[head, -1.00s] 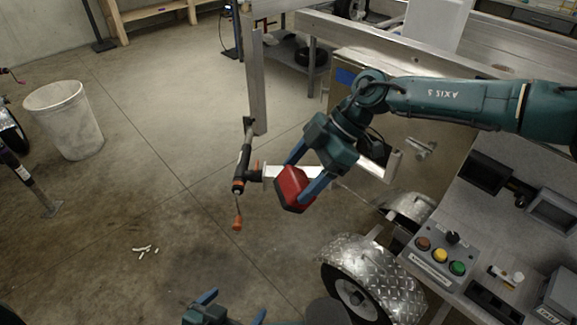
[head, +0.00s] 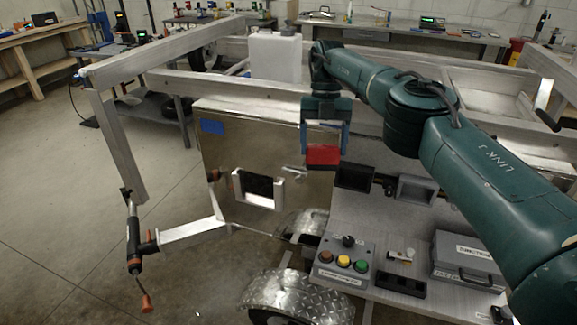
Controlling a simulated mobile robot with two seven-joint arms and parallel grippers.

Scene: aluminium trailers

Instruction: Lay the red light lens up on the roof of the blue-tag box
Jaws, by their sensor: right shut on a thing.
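The red light lens (head: 322,155) is a small red block held between the blue fingers of my right gripper (head: 323,150). The gripper points down and is shut on the lens. The blue-tag box (head: 225,165) is a large metal box on the trailer with a blue tag (head: 212,127) at its upper left front. In the picture the lens is in front of the box's right part, below its roof edge (head: 245,106); the exact gap in depth is hard to tell. My left gripper is not in the head view.
A white container (head: 275,57) stands behind the box roof among aluminium rails (head: 170,50). Below the lens is a grey bench with black and grey bins (head: 355,176), a button panel (head: 343,262) and a grey case (head: 467,260). A diamond-plate fender (head: 295,290) is in front.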

